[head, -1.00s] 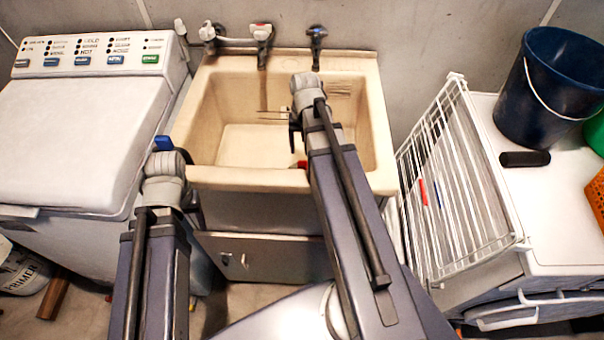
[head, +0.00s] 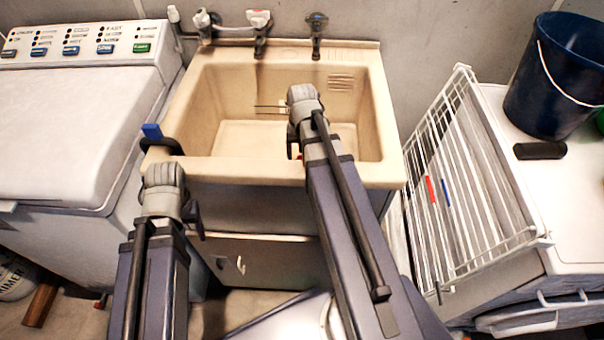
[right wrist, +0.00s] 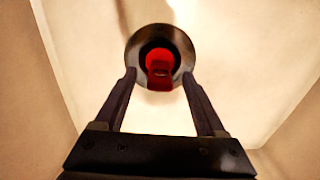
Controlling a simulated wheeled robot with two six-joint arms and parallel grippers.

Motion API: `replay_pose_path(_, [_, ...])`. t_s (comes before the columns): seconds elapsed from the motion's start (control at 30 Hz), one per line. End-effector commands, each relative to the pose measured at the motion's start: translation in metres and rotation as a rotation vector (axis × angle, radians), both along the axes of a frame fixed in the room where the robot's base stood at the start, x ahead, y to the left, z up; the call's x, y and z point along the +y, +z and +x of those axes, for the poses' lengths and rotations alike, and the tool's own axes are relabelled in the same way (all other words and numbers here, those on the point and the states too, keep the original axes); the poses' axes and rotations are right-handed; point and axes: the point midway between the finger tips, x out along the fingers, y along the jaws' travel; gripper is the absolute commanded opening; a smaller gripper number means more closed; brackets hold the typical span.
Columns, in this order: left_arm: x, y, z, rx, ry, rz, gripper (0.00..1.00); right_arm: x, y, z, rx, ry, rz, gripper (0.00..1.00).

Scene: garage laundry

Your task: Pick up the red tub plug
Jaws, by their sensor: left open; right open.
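The red tub plug (right wrist: 160,66) shows in the right wrist view, sitting over a round metal drain ring (right wrist: 134,46) with a dark opening. My right gripper (right wrist: 159,77) is open, with a finger on either side of the plug's near part. Whether they touch it I cannot tell. In the head view my right arm reaches into the cream laundry tub (head: 218,172), and only a sliver of red (head: 299,157) shows by its gripper. My left gripper (head: 181,185) is open by the tub's front left corner, partly hidden by its wrist.
A blue piece (head: 152,131) is at the tub's left corner. Taps (head: 259,20) line the tub's back. A washing machine (head: 70,130) stands left. A white wire rack (head: 455,180) and a dark blue bucket (head: 555,75) are right. Tub walls surround my right gripper.

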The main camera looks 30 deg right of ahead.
Motion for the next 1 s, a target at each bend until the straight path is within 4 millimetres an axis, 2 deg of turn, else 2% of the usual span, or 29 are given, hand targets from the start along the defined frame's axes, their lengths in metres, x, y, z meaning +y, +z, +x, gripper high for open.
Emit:
replay_pose_path(0.03, [0.0000,-0.0055,0.0000,0.000,0.000,0.000,0.61,-0.0001,-0.0056,0.0000,0.000,0.000,0.000,0.72])
replay_pose_path(0.27, [0.0000,-0.0035,0.0000,0.000,0.000,0.000,0.61,-0.0002,-0.0035,0.0001,0.000,0.000,0.000,0.72])
replay_pose_path(0.9, [0.0000,-0.0036,0.0000,0.000,0.000,0.000,0.61,-0.0002,-0.0036,0.0001,0.000,0.000,0.000,0.02])
replay_pose_path(1.0, [0.0000,-0.0036,0.0000,0.000,0.000,0.000,0.61,-0.0002,-0.0036,0.0001,0.000,0.000,0.000,0.00])
